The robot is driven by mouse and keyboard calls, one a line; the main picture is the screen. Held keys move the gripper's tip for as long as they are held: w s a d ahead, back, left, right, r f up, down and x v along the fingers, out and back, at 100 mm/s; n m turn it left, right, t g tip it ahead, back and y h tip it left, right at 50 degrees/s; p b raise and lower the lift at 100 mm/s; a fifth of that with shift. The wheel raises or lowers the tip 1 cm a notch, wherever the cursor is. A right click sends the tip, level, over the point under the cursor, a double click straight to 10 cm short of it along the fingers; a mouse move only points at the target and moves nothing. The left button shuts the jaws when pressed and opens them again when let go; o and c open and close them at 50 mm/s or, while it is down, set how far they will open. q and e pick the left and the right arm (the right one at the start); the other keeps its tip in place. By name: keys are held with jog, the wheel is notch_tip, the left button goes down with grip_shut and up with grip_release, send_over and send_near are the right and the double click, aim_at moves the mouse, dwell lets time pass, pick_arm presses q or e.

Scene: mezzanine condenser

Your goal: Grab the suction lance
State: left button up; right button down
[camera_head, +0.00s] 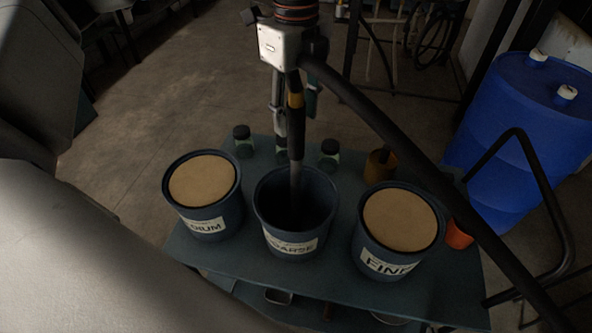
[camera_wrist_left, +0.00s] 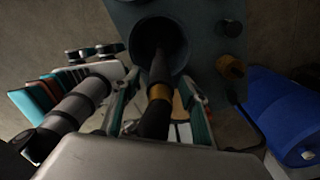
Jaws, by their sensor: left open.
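The suction lance (camera_head: 296,135) stands nearly upright, its grey tube reaching down into the open bucket marked COARSE (camera_head: 290,244). Its lower end is hidden inside. It has a black grip with a yellow-orange band. In the left wrist view the lance (camera_wrist_left: 160,92) runs from the dark bucket mouth (camera_wrist_left: 158,45) up between my fingers. My left gripper (camera_head: 294,112) is open, with its fingers on both sides of the lance's upper part; in the left wrist view the gripper (camera_wrist_left: 160,112) shows teal-edged fingers. I cannot tell whether either touches it. My right gripper is not in view.
Filled buckets MEDIUM (camera_head: 203,180) and FINE (camera_head: 400,218) flank the open one on a dark table (camera_head: 330,278). Small jars (camera_head: 328,153) stand behind. A thick black hose (camera_head: 400,145) slants down right, before a blue drum (camera_head: 530,110). Open floor lies left.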

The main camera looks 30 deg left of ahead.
pick_arm(q)
jog(key=shift+c, duration=0.4)
grip_shut()
jog(key=shift+r, duration=0.1)
